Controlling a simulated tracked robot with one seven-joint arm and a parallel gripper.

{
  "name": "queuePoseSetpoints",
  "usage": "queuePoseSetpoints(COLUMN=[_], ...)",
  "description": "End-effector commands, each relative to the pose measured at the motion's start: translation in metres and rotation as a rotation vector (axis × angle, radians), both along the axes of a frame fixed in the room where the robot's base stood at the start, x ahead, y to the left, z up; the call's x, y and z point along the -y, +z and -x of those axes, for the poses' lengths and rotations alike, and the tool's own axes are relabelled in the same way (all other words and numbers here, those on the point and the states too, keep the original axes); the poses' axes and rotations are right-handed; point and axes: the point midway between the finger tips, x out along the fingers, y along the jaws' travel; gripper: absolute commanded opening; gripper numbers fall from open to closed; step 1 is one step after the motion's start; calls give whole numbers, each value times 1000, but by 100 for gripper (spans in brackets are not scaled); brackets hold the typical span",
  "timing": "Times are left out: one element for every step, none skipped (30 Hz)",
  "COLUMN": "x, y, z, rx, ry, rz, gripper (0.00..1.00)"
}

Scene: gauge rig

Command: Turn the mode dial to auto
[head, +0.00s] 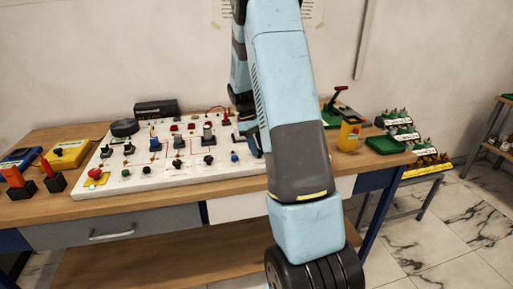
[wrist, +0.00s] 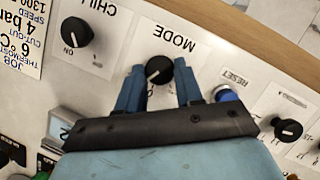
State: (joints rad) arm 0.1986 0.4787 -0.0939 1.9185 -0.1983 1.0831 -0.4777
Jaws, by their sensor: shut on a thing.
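The mode dial (wrist: 160,70) is a round black knob with a white pointer mark, on a white panel under an upside-down "MODE" label in the wrist view. Its mark points to the lower left of the picture. My gripper (wrist: 159,75) has its two blue fingers on either side of the dial and is shut on it. The dial's position words, including auto, are not readable; my gripper covers the area below it. The white board (head: 190,181) lies on the workbench there.
In the wrist view, a black chill knob (wrist: 76,32) is at the upper left. A blue reset button (wrist: 226,94) is close beside the right finger, with another black knob (wrist: 288,130) farther right.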

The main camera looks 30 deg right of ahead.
Motion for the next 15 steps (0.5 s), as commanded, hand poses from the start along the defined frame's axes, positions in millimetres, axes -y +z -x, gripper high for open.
queuePoseSetpoints(x=[1, 1, 1, 1, 2, 2, 2, 2, 3, 3, 3, 3, 3, 3, 3], y=[1, 1, 1, 1, 1, 1, 1, 1, 1, 1, 1, 1, 1, 1, 1], z=[-3, -3, -3, -3, -3, -3, -3, -3, -3, -3, -3, -3, -3, -3, -3], rx=[9, 10, 9, 9, 9, 9, 8, 8, 9, 9, 9, 8, 8, 8, 7], ry=[-39, -64, -97, -121, -145, -173, -194, -213, -238, -254, -270, -291, -304, -315, -330], rz=[2, 1, 1, 1, 1, 1, 2, 0, 1, 1, 1, 0, 0, 0, 1], gripper=[5, 5, 5, 5, 5, 5, 5, 5, 5, 5, 5, 5, 5, 5, 5])
